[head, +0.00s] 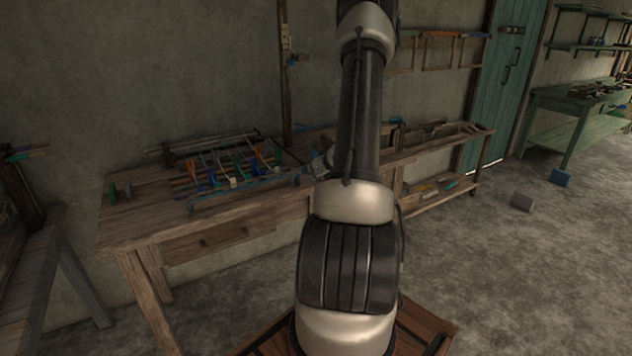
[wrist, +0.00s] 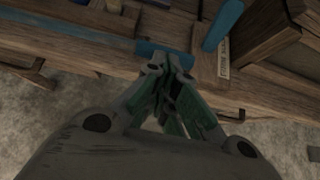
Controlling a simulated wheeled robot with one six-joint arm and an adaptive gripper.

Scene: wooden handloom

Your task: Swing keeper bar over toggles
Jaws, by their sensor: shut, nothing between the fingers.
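The handloom frame (head: 165,152) stands on the wooden bench, with a row of toggles (head: 234,182) in blue, orange, green and white. A long blue bar (head: 240,194), which looks like the keeper bar, runs along the front of the toggles. My gripper (head: 305,177) is at the bar's right end in the head view, partly hidden by my arm. In the wrist view my gripper (wrist: 171,62) is shut and empty. Its tips are right by a blue piece (wrist: 163,49), probably the bar's end; I cannot tell whether they touch.
The wooden bench (head: 130,225) has a front edge just under my gripper. Another blue piece (wrist: 222,24) and wooden boxes (wrist: 270,85) lie right of the fingers in the wrist view. A post (head: 285,75) rises behind the bench.

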